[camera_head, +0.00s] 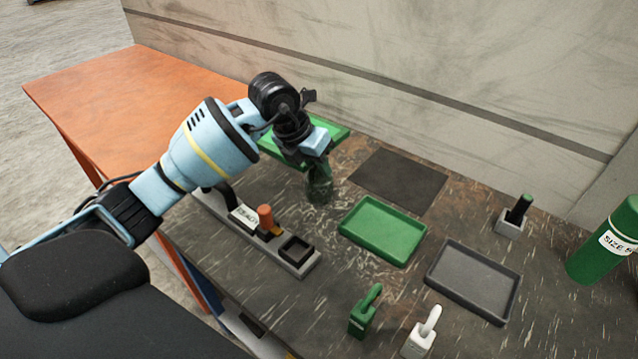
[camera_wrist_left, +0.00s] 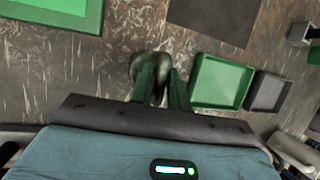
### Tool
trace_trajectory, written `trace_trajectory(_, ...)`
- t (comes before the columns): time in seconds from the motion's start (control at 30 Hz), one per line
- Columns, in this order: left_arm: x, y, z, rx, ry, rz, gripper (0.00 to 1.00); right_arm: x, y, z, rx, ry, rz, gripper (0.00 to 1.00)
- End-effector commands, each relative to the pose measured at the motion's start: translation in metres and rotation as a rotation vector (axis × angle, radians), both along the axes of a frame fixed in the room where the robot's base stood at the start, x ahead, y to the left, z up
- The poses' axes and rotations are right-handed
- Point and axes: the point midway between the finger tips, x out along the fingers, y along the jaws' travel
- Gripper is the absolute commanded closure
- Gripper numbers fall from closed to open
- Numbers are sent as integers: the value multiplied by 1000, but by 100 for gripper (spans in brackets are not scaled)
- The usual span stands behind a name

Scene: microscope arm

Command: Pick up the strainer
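My left gripper (camera_head: 319,186) points down over the table, between the raised green tray and the lower green tray. In the left wrist view its two dark green fingers (camera_wrist_left: 162,85) stand a little apart. A dark, rounded thing (camera_wrist_left: 149,66) shows at the fingertips; it may be the strainer, but its shape is too unclear to be sure. I cannot tell whether the fingers touch or grip it. In the head view, the fingers and anything at their tips blend into one dark green shape. My right gripper is not in view.
A green tray (camera_head: 384,231), a grey tray (camera_head: 475,282) and a dark mat (camera_head: 400,182) lie to the right. Small green (camera_head: 364,313), white (camera_head: 422,334) and dark-handled (camera_head: 514,215) holders stand about.

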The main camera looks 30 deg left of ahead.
Motion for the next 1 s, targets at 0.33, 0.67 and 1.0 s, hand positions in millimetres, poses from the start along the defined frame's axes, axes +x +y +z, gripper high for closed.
trace_trajectory(0.33, 0, 0, 1, 0, 0, 0, 100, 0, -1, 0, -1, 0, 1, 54)
trace_trajectory(0.67, 0, 0, 5, 1, -2, 1, 100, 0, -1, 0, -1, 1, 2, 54)
trace_trajectory(1.0, 1, 0, 61, 0, -5, 0, 100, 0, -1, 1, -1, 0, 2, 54)
